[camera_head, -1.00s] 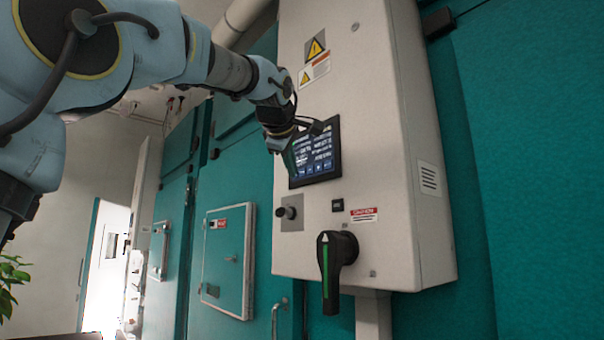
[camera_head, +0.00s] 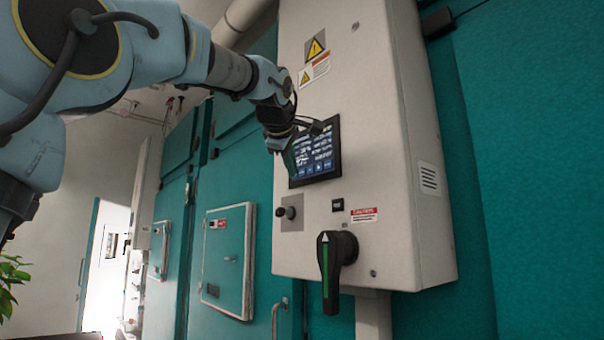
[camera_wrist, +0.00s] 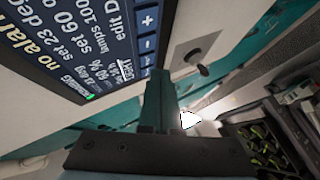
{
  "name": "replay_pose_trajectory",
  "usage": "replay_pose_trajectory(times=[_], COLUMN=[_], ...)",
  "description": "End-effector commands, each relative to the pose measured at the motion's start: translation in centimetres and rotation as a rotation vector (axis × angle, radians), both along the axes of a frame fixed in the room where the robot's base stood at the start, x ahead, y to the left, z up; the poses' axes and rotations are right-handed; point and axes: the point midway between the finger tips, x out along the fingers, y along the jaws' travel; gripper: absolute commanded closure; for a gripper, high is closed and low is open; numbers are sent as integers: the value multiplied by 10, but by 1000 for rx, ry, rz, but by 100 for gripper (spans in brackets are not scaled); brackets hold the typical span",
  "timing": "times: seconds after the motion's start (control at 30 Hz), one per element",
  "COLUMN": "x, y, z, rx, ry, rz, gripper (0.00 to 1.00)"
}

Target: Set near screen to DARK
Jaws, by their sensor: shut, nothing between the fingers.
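The near screen (camera_head: 318,152) is a dark touch panel on the front of the pale control box, with lines of white text and a row of blue buttons along its bottom. In the wrist view the screen (camera_wrist: 85,40) shows sideways, with text such as "set 60", "lamps 100" and "edit D", cut off by the frame, and plus and minus buttons (camera_wrist: 147,32). My gripper (camera_head: 291,161) is at the screen's lower left edge. In the wrist view its green fingers (camera_wrist: 160,76) are together and empty, tips close to the button row; I cannot tell whether they touch.
Below the screen are a black knob (camera_head: 289,212) on a grey plate and a large black rotary handle (camera_head: 330,262) with a green stripe. Teal chamber doors (camera_head: 225,255) stand to the left. A dark tray of plants (camera_wrist: 262,140) shows at right in the wrist view.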

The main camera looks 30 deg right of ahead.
Motion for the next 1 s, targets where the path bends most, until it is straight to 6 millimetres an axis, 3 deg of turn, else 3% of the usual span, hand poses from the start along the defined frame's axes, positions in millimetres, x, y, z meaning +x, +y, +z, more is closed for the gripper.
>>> replay_pose_trajectory(times=[1.0], x=[1], y=[-8], z=[0], rx=[0], ry=[0], rz=[0], gripper=[100])
